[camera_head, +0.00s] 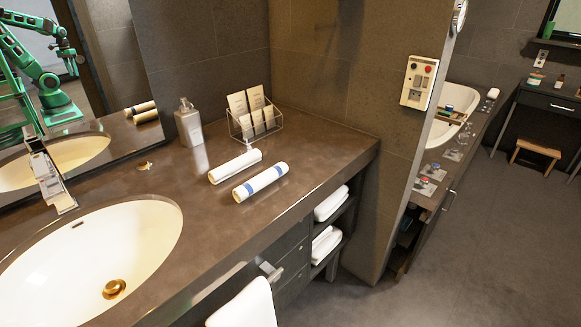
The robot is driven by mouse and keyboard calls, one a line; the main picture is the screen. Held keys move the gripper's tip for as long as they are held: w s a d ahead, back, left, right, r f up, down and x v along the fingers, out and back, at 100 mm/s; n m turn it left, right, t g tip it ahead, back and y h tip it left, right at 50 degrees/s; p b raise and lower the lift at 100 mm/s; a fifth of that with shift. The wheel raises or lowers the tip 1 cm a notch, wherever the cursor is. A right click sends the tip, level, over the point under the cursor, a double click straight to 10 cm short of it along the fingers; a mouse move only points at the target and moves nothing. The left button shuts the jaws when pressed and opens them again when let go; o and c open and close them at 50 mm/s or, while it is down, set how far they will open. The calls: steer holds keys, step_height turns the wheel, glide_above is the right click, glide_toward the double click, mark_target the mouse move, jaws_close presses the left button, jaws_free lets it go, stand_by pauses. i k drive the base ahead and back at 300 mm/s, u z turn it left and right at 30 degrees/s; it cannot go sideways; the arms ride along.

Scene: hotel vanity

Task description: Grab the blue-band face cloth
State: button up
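The blue-band face cloth (261,181) is a rolled white cloth with blue bands. It lies on its side on the dark vanity counter (190,240), right of the sink and near the front edge. A second rolled white cloth (234,166) lies almost parallel just behind it, with no blue visible on it. My gripper does not show directly. A green robot arm shows as a reflection in the mirror at the left, but its gripper cannot be made out clearly.
The sink (140,240) and faucet (50,180) are at the left. A soap dispenser (188,122) and a wire rack with cards (255,112) stand behind the cloths. A white towel (245,307) hangs at the front. Folded towels (330,204) fill shelves below. A wall stands at the right end.

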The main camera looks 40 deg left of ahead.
mark_target(242, 191)
steer(key=u, duration=0.35)
steer(key=i, duration=1.1)
steer(key=u, duration=1.1)
steer(key=i, duration=0.6)
steer(key=u, duration=0.3)
